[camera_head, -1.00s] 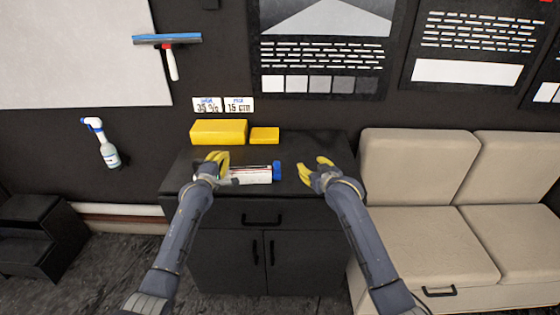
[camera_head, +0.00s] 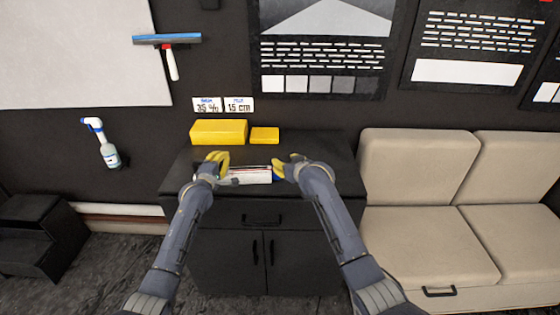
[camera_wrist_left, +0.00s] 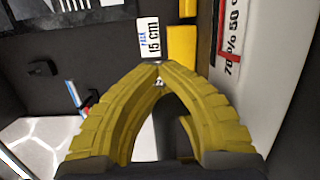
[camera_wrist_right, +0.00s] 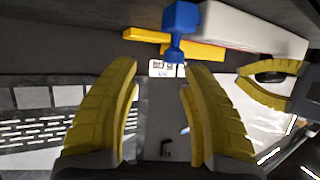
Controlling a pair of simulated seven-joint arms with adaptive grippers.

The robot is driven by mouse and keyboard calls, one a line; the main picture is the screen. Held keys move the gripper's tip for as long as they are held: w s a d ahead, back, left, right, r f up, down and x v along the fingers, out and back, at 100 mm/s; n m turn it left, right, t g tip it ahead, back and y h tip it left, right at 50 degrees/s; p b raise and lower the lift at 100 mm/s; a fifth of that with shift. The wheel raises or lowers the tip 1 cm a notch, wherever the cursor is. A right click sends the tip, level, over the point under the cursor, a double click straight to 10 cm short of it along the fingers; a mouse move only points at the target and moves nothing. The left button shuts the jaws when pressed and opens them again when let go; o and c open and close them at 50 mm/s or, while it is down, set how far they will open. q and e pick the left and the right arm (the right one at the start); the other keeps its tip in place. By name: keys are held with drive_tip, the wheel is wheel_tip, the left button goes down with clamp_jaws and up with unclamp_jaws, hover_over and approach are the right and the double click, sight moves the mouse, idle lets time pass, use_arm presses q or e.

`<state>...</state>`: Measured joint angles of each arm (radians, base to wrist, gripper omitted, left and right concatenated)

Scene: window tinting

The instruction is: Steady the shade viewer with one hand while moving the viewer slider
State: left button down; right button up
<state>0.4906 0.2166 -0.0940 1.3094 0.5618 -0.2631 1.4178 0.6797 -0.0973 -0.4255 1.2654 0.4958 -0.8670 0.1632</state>
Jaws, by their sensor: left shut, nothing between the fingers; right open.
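The shade viewer (camera_head: 250,176), a long white box with a dark red-edged strip on top, lies on the black cabinet. Its printed scale side shows in the left wrist view (camera_wrist_left: 250,75). My left gripper (camera_head: 222,158) is shut and empty at the viewer's left end; I cannot tell if it touches. The blue slider knob (camera_wrist_right: 180,18) sticks out of the viewer's other end. My right gripper (camera_wrist_right: 157,70) is open, with the knob beyond its fingertips and apart from them in the right wrist view. In the head view the right gripper (camera_head: 284,166) mostly covers the knob.
A large yellow block (camera_head: 218,132) and a small yellow block (camera_head: 264,135) stand behind the viewer on the cabinet top (camera_head: 325,150). Two label cards (camera_head: 238,104) hang on the wall above. A beige sofa (camera_head: 420,235) stands to the right. The cabinet's right part is clear.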

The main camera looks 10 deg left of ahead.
drive_tip(key=shift+x, duration=2.8)
drive_tip(key=shift+d, duration=0.1)
clamp_jaws()
